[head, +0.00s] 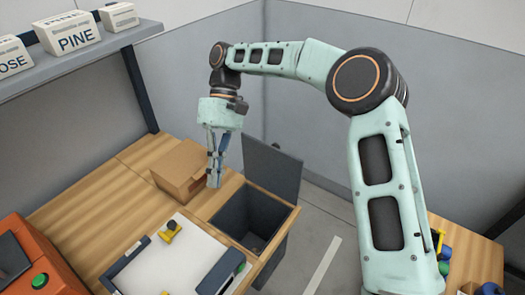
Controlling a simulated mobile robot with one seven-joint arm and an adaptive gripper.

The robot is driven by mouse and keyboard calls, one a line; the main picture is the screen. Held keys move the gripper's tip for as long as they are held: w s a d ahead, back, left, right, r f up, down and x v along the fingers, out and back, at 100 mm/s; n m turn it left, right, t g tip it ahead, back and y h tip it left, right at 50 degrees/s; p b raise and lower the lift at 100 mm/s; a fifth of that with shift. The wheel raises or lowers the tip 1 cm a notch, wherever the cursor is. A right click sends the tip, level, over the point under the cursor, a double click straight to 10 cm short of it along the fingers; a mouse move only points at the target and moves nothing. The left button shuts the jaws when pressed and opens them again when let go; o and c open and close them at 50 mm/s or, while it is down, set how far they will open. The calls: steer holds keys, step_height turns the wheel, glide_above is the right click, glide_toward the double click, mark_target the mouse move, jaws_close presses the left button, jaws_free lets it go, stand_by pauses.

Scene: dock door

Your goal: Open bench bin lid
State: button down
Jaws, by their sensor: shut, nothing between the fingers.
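The bench bin (223,223) is a dark grey box set into the wooden bench top, and its inside shows. Its lid (275,166) is a dark flat panel standing up at the bin's far edge, so the bin is open. My gripper (213,185) hangs pointing down at the left of the lid, over the bin's far left side. Its fingers are shut and hold nothing. It looks apart from the lid, though the exact gap is hard to tell.
A cardboard box (180,172) sits close behind my gripper. A white board with a yellow item (170,232) and an orange device (38,270) stand in front. A shelf (75,68) with labelled white boxes is at upper left. Grey partitions (330,90) close the back.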

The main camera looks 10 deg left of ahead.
steer(key=s+d+f+n+t+h+p, duration=0.1)
steer(key=s+d+n+t+h, duration=0.1)
steer(key=s+n+t+h, duration=0.4)
steer(key=w+d+r+n+t+y+p, duration=0.2)
steer(key=w+d+r+n+t+y, duration=0.1)
steer(key=r+n+t, duration=0.75)
steer(key=n+b, duration=0.2)
steer(key=b, duration=0.6)
glide_toward(269, 156)
steer(key=x, duration=0.5)
steer(key=shift+s+a+f, duration=0.15)
steer(key=shift+s+f, duration=0.1)
steer(key=shift+f, duration=0.25)
steer(key=shift+w, duration=0.5)
steer(key=shift+d+r+p, duration=0.15)
steer(key=shift+d+p, duration=0.1)
steer(key=shift+p, duration=0.05)
